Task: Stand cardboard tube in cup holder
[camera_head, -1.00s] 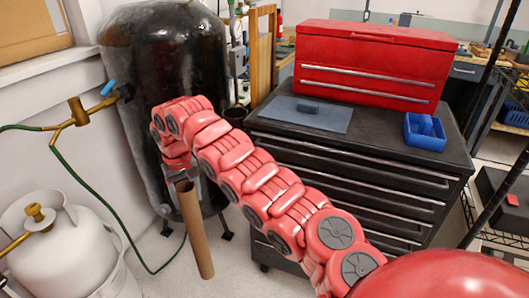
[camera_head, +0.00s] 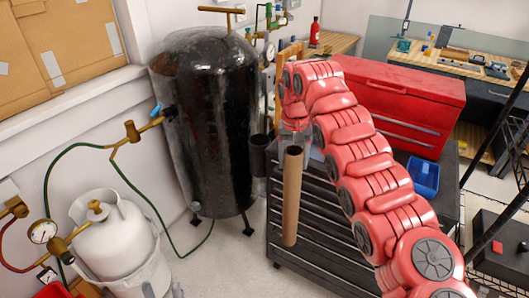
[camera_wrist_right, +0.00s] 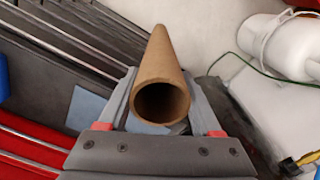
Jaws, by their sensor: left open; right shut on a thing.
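The brown cardboard tube (camera_head: 291,200) hangs nearly upright in front of the tool cart, its open top end uppermost. My right gripper (camera_head: 294,141) is shut on it near the top. In the right wrist view, the tube (camera_wrist_right: 165,60) sits between the fingers of the right gripper (camera_wrist_right: 162,95), its open end facing the camera. The black cup holder (camera_head: 258,153) is at the cart's left side, just left of the tube's upper part and apart from it in the picture. Grey fingertips of my left gripper (camera_head: 163,290) show at the bottom edge, open and empty.
The black tool cart (camera_head: 320,215) carries a red toolbox (camera_head: 400,95) and a blue bin (camera_head: 423,178). A tall black tank (camera_head: 210,120) stands left of the cup holder. A white gas cylinder (camera_head: 118,245) with a green hose stands at left. Floor between is clear.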

